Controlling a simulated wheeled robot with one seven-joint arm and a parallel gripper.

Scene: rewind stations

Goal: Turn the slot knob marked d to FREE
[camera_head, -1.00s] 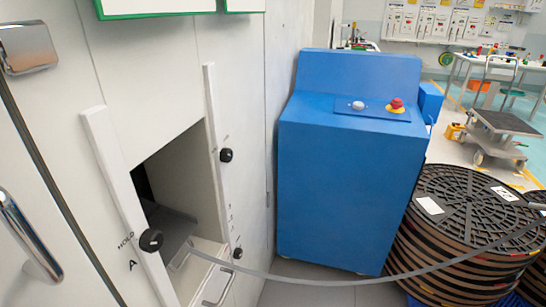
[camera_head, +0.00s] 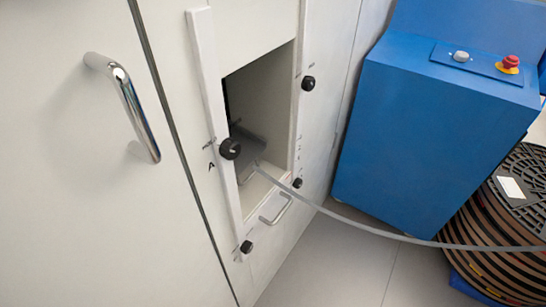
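Several black round knobs sit on the white frame strips around a square opening (camera_head: 262,105) in the white cabinet. The upper left knob (camera_head: 230,148) has the letter A beside it. The lower left knob (camera_head: 246,246) has a small mark near it that is too small to read. The upper right knob (camera_head: 308,83) and the lower right knob (camera_head: 297,183) also have tiny markings that I cannot read. I cannot tell which knob is marked d or how it is set. My gripper is not in view.
A grey strip (camera_head: 360,225) runs from the opening across to a stack of black reels (camera_head: 500,225) at the right. A blue console (camera_head: 430,140) stands beside the cabinet. Chrome handles (camera_head: 128,105) and (camera_head: 276,211) stick out. The floor (camera_head: 340,265) in front is clear.

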